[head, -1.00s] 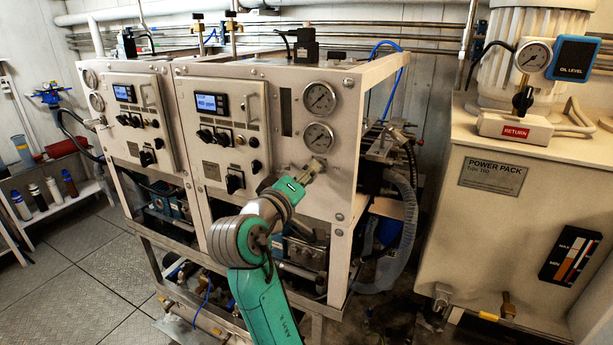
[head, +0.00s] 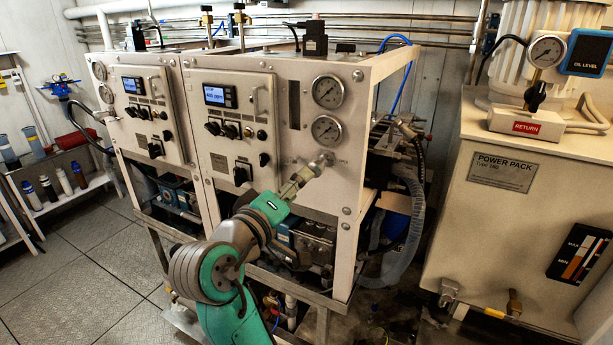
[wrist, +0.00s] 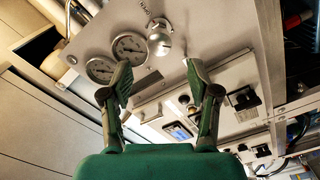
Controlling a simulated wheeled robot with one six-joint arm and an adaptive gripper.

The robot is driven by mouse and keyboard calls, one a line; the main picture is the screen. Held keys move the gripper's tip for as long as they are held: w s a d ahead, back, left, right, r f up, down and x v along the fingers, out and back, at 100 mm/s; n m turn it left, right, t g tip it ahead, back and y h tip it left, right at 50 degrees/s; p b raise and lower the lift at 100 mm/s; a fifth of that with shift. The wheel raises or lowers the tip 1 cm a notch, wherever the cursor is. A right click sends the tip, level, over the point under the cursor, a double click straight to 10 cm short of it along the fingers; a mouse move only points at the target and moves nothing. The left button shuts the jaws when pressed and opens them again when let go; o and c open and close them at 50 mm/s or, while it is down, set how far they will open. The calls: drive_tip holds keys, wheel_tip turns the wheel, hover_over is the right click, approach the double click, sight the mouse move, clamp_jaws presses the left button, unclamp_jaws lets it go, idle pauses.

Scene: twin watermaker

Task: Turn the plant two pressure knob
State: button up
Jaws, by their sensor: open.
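A round silver knob (head: 324,159) sticks out of the right-hand cream panel (head: 290,150), low and below two round gauges. It also shows in the wrist view (wrist: 159,42), beyond my fingertips, with a small label beside it too small to read. My gripper (head: 301,179) is just below and left of the knob in the head view. In the wrist view my gripper (wrist: 158,72) has its two fingers spread wide with nothing between them. The knob lies in line with the gap between the fingers, apart from both.
The gauges (head: 328,91) sit above the knob. A lit display (head: 220,96) and black switches (head: 240,175) are to its left. Hoses (head: 408,220) hang right of the frame. A power pack (head: 520,230) stands at far right. Floor at the left is open.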

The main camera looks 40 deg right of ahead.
drive_tip(key=shift+v, duration=1.9)
wheel_tip(320, 180, down, 17)
drive_tip(key=w+a+n+t+y, duration=0.1)
drive_tip(key=a+n+t+y, duration=0.1)
drive_tip(key=n+t+y, duration=0.4)
drive_tip(key=s+a+f+n+t+y, duration=0.2)
drive_tip(key=s+a+f+y, duration=0.15)
drive_tip(key=f, duration=0.35)
drive_tip(key=s+a+f+n+t+y, duration=0.1)
drive_tip(key=s+a+f+n+y, duration=0.1)
drive_tip(key=s+f, duration=0.4)
drive_tip(key=s+a+f+m+y, duration=0.1)
drive_tip(key=s+a+f+y, duration=0.15)
drive_tip(key=s, duration=0.45)
drive_tip(key=s+a+f+m+y, duration=0.1)
drive_tip(key=s+f+y, duration=0.1)
drive_tip(key=s+f, duration=0.35)
drive_tip(key=s+r+m, duration=0.2)
drive_tip(key=s, duration=0.5)
drive_tip(key=s+a+r+m+y, duration=0.1)
drive_tip(key=s+r+m, duration=0.2)
drive_tip(key=s, duration=0.4)
drive_tip(key=shift+s+r, duration=0.2)
drive_tip(key=shift+s, duration=0.2)
